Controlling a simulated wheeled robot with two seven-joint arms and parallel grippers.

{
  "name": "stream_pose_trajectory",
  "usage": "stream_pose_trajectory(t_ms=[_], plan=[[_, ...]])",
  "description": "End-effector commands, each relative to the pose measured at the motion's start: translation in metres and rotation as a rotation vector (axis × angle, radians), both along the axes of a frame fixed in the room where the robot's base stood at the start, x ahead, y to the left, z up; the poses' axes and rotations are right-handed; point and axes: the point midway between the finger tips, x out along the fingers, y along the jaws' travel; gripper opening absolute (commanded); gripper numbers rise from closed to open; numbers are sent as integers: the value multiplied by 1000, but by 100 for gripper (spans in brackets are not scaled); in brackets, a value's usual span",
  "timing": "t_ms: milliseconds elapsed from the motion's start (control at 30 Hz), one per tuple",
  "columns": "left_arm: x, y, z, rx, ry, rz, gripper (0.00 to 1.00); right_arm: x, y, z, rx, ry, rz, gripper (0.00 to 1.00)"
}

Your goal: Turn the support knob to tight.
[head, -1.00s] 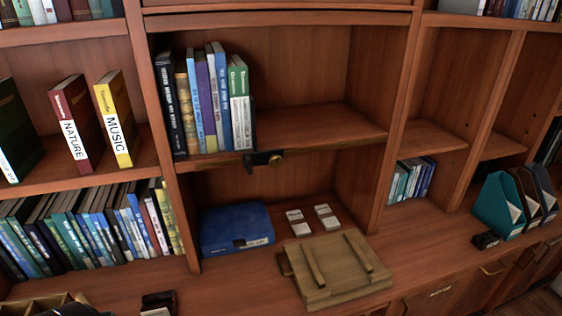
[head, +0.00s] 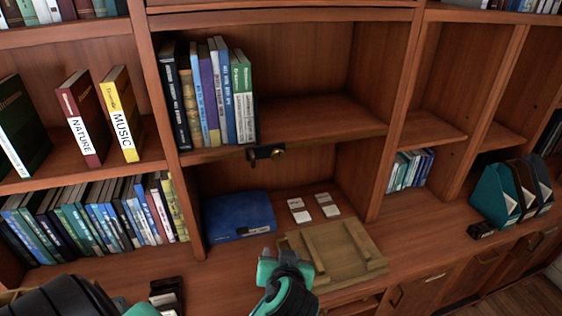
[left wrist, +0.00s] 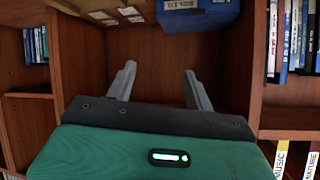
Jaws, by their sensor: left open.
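The support knob (head: 278,153) is a small round brass knob on a dark bracket (head: 258,152) at the front edge of the middle shelf (head: 320,128). Its turn position is too small to read. My left gripper (head: 287,262), teal and dark grey, is below the knob and apart from it, in front of the lower compartment and beside the wooden stand. In the left wrist view my left gripper (left wrist: 158,85) is open, with nothing between its fingers. The knob cannot be made out in that view. My right gripper is not in view.
Several books (head: 210,92) stand on the middle shelf left of centre. A blue box (head: 238,215) and small white cards (head: 314,207) lie in the compartment below. A wooden stand (head: 350,252) lies on the counter. The right part of the middle shelf is clear.

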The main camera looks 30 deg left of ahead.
Motion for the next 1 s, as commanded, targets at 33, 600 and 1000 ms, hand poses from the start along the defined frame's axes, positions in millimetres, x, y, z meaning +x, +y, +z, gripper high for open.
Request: stream_pose_trajectory(t_ms=[33,600,1000], plan=[[15,-2,26,23,-101,51,53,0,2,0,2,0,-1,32],[54,-4,156,137,-611,267,53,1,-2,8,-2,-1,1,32],[106,57,158,138,-608,265,53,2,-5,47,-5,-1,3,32]])
